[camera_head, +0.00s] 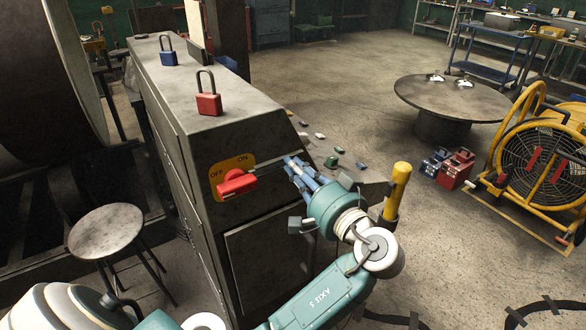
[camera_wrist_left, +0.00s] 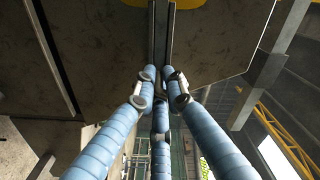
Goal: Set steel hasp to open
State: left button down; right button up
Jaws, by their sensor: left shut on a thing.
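My left gripper (camera_head: 290,163) has its blue segmented fingers at the front face of the grey metal cabinet (camera_head: 275,258). In the left wrist view, the fingertips (camera_wrist_left: 162,75) are closed around the lower end of a narrow steel strip, which looks like the steel hasp (camera_wrist_left: 163,35). In the head view the hasp (camera_head: 268,163) is a thin bar beside the red switch handle (camera_head: 238,184), partly hidden by the fingers. The handle sits on a yellow ON/OFF plate (camera_head: 234,163). Whether the hasp is open is unclear. My right gripper is not in view.
A red padlock (camera_head: 208,103) and a blue padlock (camera_head: 168,57) stand on the cabinet top. A round stool (camera_head: 106,230) is at left. A yellow post (camera_head: 397,188) stands right of my wrist. Small pieces lie on the floor behind, before a round table (camera_head: 450,97).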

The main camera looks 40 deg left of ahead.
aim_at(298, 155)
pick_arm(q)
jog(key=shift+w+d+r+b, duration=0.15)
jog(key=shift+w+d, duration=0.1)
jog(key=shift+w, duration=0.3)
jog(key=shift+w+d+f+b, duration=0.1)
jog(key=shift+w+d+b, duration=0.1)
jog(key=shift+w, duration=0.35)
jog(key=c, duration=2.2)
grip_release()
jog(key=o, duration=0.3)
jog(key=shift+w, duration=0.15)
jog(key=shift+o, duration=0.2)
jog(key=shift+w+d, duration=0.1)
jog(key=shift+w, duration=0.1)
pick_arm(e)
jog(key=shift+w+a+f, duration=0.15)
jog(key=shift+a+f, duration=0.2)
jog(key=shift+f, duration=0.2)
pick_arm(q)
jog(key=shift+s, duration=0.15)
